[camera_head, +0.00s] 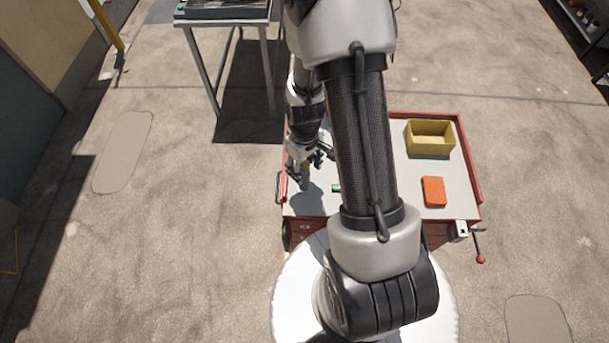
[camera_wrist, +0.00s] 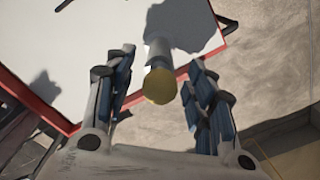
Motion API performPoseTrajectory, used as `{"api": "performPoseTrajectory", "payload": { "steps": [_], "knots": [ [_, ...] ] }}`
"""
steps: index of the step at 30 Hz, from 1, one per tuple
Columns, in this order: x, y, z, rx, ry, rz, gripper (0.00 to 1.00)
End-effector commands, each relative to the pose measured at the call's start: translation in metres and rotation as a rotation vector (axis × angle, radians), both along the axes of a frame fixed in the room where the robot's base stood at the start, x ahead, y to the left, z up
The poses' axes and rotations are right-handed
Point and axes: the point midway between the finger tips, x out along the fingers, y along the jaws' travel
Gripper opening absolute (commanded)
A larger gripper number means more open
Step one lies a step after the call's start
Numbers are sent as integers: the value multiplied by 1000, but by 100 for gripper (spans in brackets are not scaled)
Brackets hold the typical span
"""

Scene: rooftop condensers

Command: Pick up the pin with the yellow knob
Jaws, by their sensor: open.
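The pin shows in the wrist view as a pale upright shaft with a round yellow knob (camera_wrist: 160,85) at its near end. It stands on the white top of the red cart (camera_wrist: 70,35), close to the cart's edge. My gripper (camera_wrist: 158,88) is open, with one blue-padded finger on each side of the knob. The knob sits between the fingers, and I see no clear contact. In the head view my gripper (camera_head: 305,170) is over the left part of the cart top, with a bit of yellow beside it.
A yellow bin (camera_head: 430,138) and an orange block (camera_head: 433,191) are on the cart's right side. A small green item (camera_head: 336,188) lies near the middle. My arm hides part of the cart top. A metal table (camera_head: 225,20) stands behind. Open floor lies left.

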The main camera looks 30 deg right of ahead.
Motion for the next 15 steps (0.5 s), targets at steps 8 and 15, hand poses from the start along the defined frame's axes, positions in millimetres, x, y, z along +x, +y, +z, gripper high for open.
{"api": "performPoseTrajectory", "payload": {
  "steps": [8, 15],
  "knots": [
    [0, 0, 1, 0, 0, 0, 38],
    [0, 0, 1, 0, 0, 0, 22]
  ]
}}
